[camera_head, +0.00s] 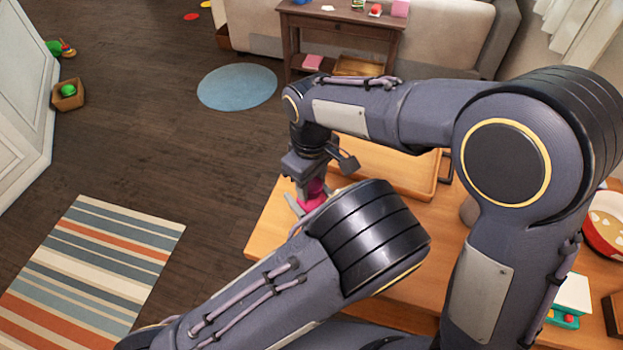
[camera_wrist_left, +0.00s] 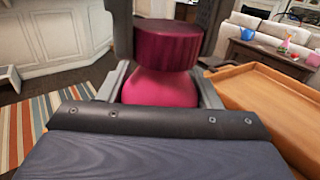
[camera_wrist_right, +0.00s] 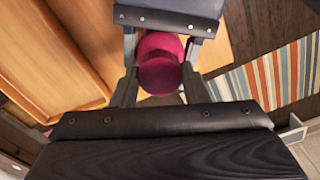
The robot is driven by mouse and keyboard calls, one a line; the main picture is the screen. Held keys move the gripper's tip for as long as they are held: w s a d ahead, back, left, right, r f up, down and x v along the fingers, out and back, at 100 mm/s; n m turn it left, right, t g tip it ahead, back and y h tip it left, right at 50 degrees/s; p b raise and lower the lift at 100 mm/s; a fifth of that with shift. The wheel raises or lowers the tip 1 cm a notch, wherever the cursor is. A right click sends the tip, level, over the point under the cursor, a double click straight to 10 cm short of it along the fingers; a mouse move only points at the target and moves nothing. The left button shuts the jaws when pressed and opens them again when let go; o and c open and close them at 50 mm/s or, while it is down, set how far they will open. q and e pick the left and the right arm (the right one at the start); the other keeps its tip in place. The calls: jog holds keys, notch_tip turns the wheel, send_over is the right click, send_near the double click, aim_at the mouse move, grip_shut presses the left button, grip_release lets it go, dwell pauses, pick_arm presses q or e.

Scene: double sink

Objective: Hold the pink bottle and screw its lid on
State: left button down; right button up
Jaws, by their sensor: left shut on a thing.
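The pink bottle (camera_wrist_left: 160,88) stands upright between the fingers of my left gripper (camera_wrist_left: 162,82), which is shut on its body. A dark magenta lid (camera_wrist_left: 168,45) sits on top of the bottle; I cannot tell how tightly. In the right wrist view the round lid top (camera_wrist_right: 160,76) shows between the fingers of my right gripper (camera_wrist_right: 159,72), with the bottle (camera_wrist_right: 160,44) behind it. My right gripper points down from above, its fingers apart on either side of the lid. In the head view the bottle (camera_head: 312,194) is partly hidden by my arms.
A wooden tray (camera_head: 390,168) lies on the wooden table (camera_head: 268,222) close beside the bottle. A red and white bowl (camera_head: 605,228) is at the far right. A striped rug (camera_head: 95,265) lies on the floor to the left. My forearms cover much of the table.

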jog(key=c, duration=0.4)
jog(key=o, duration=1.2)
jog(key=shift+r, duration=0.1)
notch_tip(320, 180, up, 12)
jog(key=shift+f, duration=0.1)
pick_arm(q)
jog(key=shift+c, duration=1.8)
grip_release()
